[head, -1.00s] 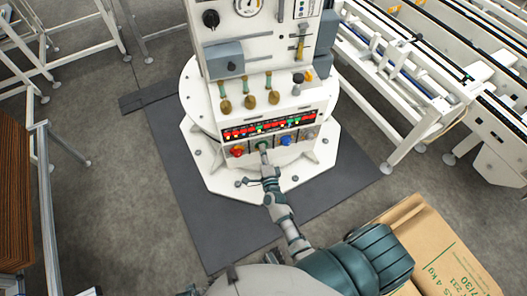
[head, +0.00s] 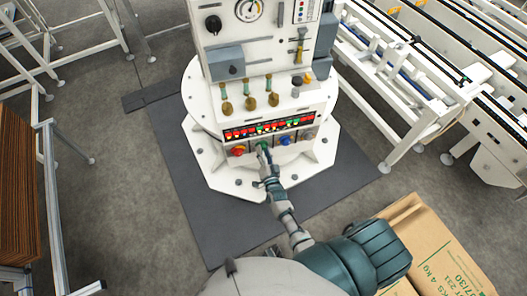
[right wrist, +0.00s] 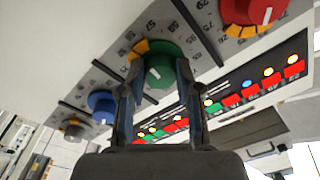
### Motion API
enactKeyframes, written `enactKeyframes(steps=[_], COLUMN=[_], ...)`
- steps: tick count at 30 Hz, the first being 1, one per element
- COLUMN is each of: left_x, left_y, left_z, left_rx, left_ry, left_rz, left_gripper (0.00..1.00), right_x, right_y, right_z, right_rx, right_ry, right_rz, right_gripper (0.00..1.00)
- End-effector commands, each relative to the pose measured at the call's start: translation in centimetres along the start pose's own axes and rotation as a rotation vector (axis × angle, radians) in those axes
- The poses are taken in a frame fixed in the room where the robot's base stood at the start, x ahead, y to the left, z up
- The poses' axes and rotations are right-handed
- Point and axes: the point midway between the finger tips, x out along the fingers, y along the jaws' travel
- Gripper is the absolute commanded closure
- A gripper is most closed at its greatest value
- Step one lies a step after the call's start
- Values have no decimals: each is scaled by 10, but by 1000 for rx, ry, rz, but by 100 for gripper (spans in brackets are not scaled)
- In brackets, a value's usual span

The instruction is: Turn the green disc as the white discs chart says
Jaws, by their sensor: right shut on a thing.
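The green disc (right wrist: 160,66) is on the sloped lower panel of the white machine, with a white pointer mark and a numbered scale around it. My right gripper (right wrist: 158,76) has one finger on each side of the disc and is shut on it. In the head view, the right gripper (head: 265,153) covers part of the disc. A small chart with coloured dots (head: 303,11) is at the top of the machine; its details are too small to read. My left gripper is out of view.
A red disc (right wrist: 254,10) and a blue disc (right wrist: 101,105) flank the green one, with a grey disc (right wrist: 74,128) beyond. A row of red and green number tiles (head: 268,127) runs above the discs. A conveyor (head: 400,75) and carton (head: 435,250) are at right.

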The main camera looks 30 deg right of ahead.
Motion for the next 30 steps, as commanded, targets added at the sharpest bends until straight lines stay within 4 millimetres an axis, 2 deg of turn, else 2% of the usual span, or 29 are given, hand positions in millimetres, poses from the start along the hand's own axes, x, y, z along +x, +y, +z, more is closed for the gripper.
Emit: enactKeyframes(steps=[1,10,22,23,25,26,30], left_x=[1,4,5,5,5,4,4], left_y=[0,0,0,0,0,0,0], left_z=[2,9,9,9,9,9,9], left_rx=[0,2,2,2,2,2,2], left_ry=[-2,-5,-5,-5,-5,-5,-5], left_rz=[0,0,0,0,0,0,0], left_gripper=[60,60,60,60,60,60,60], right_x=[-4,-4,-5,-5,-4,-4,-3], right_y=[3,4,5,5,5,4,3], right_z=[7,7,8,8,7,7,4], right_rx=[-19,-88,-93,-93,-92,-92,-92], right_ry=[-18,-21,-22,-22,-22,-20,-14], right_rz=[7,3,4,4,3,3,0], right_gripper=[100,100,100,64,46,41,41])
